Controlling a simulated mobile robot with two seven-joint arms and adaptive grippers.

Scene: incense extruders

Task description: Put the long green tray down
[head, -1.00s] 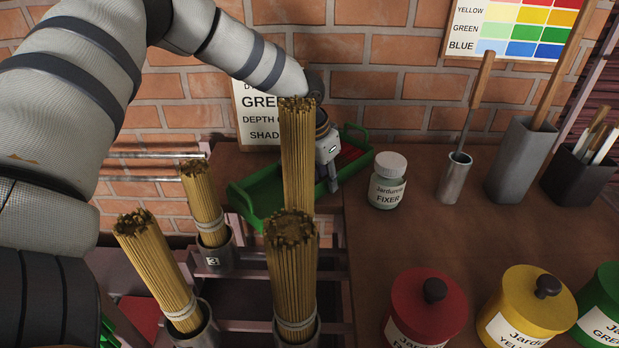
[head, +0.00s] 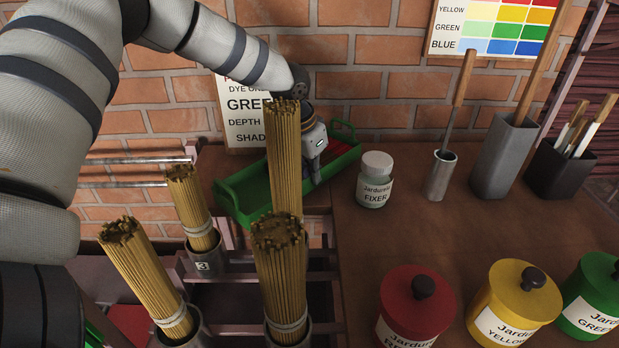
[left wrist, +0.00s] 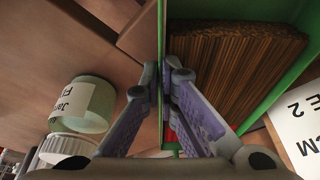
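The long green tray (head: 235,201) is at the back left of the brown worktop, by the brick wall, partly hidden behind the incense bundles. Its wall (left wrist: 163,45) shows in the left wrist view. My left gripper (head: 316,178) reaches down at the tray's near side. In the left wrist view its two fingers (left wrist: 166,82) are closed on the tray's wall, one on each side. Brown sticks (left wrist: 232,62) lie inside the tray, and something red shows inside it in the head view. I cannot tell whether the tray's underside touches the worktop. My right gripper is out of view.
A fixer jar (head: 374,181) stands just right of the tray. Upright incense bundles (head: 282,262) in holders stand in front. A red canister (head: 418,305) and a yellow canister (head: 516,302) are at the front right. The middle worktop (head: 440,230) is clear.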

